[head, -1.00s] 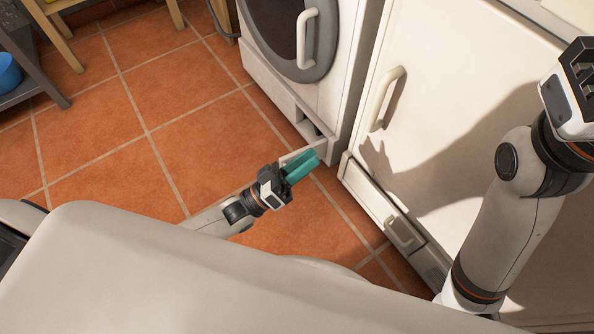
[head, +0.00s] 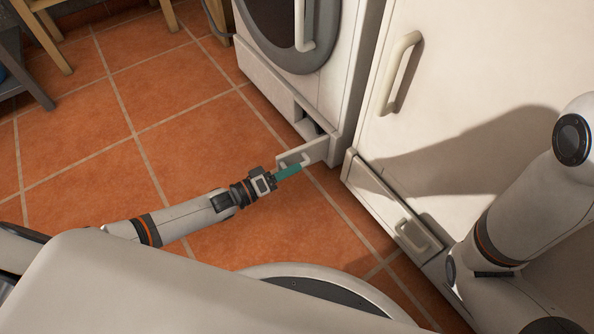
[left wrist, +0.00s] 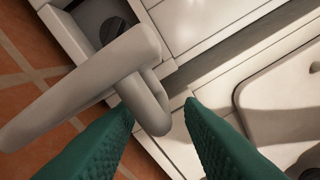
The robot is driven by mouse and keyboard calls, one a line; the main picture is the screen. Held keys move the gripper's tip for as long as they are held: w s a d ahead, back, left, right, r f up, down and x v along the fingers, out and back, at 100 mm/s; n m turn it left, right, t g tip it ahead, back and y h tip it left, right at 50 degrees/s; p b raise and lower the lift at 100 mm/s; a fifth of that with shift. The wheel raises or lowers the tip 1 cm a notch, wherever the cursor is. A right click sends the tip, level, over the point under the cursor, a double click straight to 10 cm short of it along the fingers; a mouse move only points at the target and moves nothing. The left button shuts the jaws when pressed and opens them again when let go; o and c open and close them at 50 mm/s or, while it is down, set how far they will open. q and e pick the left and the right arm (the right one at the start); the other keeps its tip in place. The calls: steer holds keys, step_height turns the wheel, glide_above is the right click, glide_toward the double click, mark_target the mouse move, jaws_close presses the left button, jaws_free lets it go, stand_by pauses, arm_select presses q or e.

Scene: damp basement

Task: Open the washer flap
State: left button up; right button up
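The washer flap (head: 316,151) is a small white panel at the lower right of the washer's front. It stands out from the front, with a dark opening behind it. In the left wrist view the flap (left wrist: 75,88) crosses the upper left, and its loop handle (left wrist: 147,103) hangs between the fingertips. My left gripper (head: 297,168) has teal fingers and is at the handle. In the left wrist view its fingertips (left wrist: 158,110) are apart. The handle is close to the left finger; I cannot tell whether they touch. My right gripper is out of view.
The washer (head: 345,75) has a round grey-rimmed door. A white cabinet (head: 460,110) with a tall handle (head: 399,75) stands to its right, with a lower panel and handle (head: 418,236). Tiled floor (head: 190,130) is clear at left; wooden legs (head: 50,35) stand beyond.

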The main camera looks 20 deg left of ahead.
mark_target(308, 162)
arm_select(q)
steer(key=shift+b+x, duration=0.35)
steer(key=shift+x, duration=0.9)
steer(key=shift+r, duration=0.1)
jaws_close()
steer(key=d+n+t+y+p, duration=0.1)
steer(key=y+p, duration=0.1)
steer(key=d+n+t+y+p, duration=0.1)
steer(key=d+n+p, duration=0.1)
steer(key=shift+s+d+r+t+y, duration=0.15)
steer(key=shift+s+r+t+y, duration=0.05)
steer(key=shift+s+t+y, duration=0.2)
jaws_free()
steer(key=shift+s+f, duration=0.1)
